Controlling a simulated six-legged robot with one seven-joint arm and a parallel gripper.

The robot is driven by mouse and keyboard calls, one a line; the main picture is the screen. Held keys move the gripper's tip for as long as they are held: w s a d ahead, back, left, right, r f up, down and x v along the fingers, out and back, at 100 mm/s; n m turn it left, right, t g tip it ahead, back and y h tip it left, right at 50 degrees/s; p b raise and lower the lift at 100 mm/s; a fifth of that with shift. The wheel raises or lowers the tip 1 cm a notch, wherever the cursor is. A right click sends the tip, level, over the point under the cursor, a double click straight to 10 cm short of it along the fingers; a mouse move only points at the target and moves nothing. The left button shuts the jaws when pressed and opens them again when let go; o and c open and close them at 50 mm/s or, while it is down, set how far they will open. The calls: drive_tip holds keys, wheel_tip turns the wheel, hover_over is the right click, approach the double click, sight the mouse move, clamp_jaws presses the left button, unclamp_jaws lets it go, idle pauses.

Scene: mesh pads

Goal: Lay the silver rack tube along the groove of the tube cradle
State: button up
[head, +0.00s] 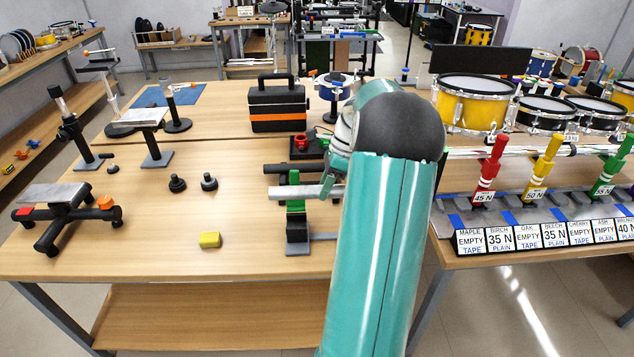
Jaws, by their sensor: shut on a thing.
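The silver rack tube (282,193) lies roughly level across the picture, left of my arm. Its right end passes behind my arm. My gripper (331,183) is largely hidden by my own teal arm and is shut on the tube near its right part. A black stand with green parts (296,206) on a grey base, which looks like the tube cradle, stands at the tube's left part. I cannot tell whether the tube touches its groove or is above it.
Black tubes (277,168) lie just behind. A black case with an orange stripe (277,108) stands farther back. A yellow block (210,240) and two black knobs (209,182) sit to the left. Torque handles such as the red one (489,165) stand at right.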

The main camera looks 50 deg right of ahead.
drive_tip(key=shift+w+a, duration=0.15)
drive_tip(key=shift+w, duration=0.2)
drive_tip(key=shift+s, duration=0.3)
drive_tip(key=shift+w, duration=0.25)
drive_tip(key=shift+s+f, duration=0.25)
drive_tip(key=shift+f, duration=0.05)
drive_tip(key=shift+w+f, duration=0.1)
drive_tip(key=shift+f, duration=4.9)
